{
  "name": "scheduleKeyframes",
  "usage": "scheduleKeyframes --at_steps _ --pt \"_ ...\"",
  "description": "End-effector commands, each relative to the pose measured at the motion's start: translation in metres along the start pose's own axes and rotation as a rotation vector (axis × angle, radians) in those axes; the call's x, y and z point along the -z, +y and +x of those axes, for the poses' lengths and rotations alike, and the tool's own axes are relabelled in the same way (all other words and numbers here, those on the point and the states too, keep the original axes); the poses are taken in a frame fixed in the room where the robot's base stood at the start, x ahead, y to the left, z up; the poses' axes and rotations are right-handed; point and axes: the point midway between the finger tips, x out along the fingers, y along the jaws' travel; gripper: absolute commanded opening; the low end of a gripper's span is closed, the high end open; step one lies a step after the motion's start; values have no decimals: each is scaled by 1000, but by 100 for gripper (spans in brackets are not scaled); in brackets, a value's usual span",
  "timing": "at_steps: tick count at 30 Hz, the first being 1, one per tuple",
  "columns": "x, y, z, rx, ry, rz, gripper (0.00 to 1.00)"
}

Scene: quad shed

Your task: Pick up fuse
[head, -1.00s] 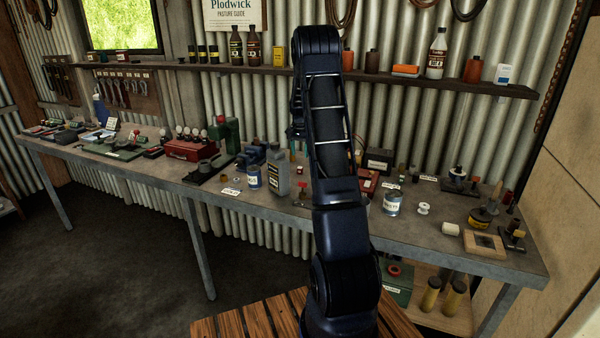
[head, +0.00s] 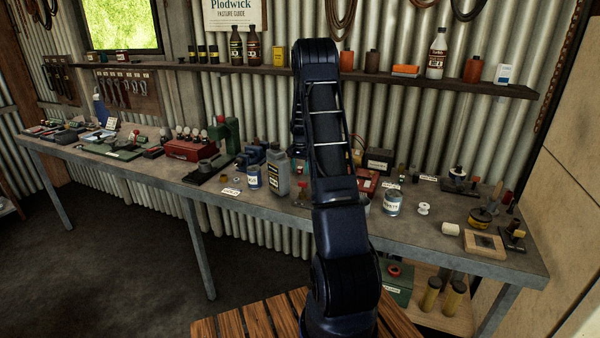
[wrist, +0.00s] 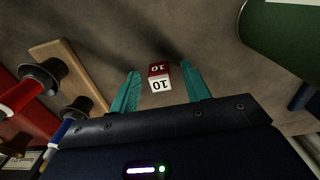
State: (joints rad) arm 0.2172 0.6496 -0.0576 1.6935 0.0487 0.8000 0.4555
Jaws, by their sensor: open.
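The fuse (wrist: 159,77) is a small block with a red face and a white face, both marked "10". In the wrist view it sits on the grey bench top, between and slightly beyond the fingertips of my gripper (wrist: 161,80). The two teal fingers are apart, one on each side of the fuse, with a gap visible on both sides. I cannot tell the height of the fingertips above the bench. In the head view my own arm hides the gripper, and I cannot make out the fuse there.
In the wrist view a green cylinder (wrist: 290,38) is close at upper right. A red-handled part with a black cap (wrist: 40,78) and a wooden strip (wrist: 66,70) are at left. The crowded workbench (head: 225,203) runs along the corrugated wall under a shelf (head: 270,71).

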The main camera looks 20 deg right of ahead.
Motion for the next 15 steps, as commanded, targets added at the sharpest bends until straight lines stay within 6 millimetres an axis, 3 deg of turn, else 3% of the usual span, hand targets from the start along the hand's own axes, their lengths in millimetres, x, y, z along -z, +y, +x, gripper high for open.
scheduleKeyframes --at_steps 1,8,15 --pt "0 0 0 0 0 0 45" --pt "0 0 0 0 0 0 0" --pt "0 0 -1 0 0 0 0"
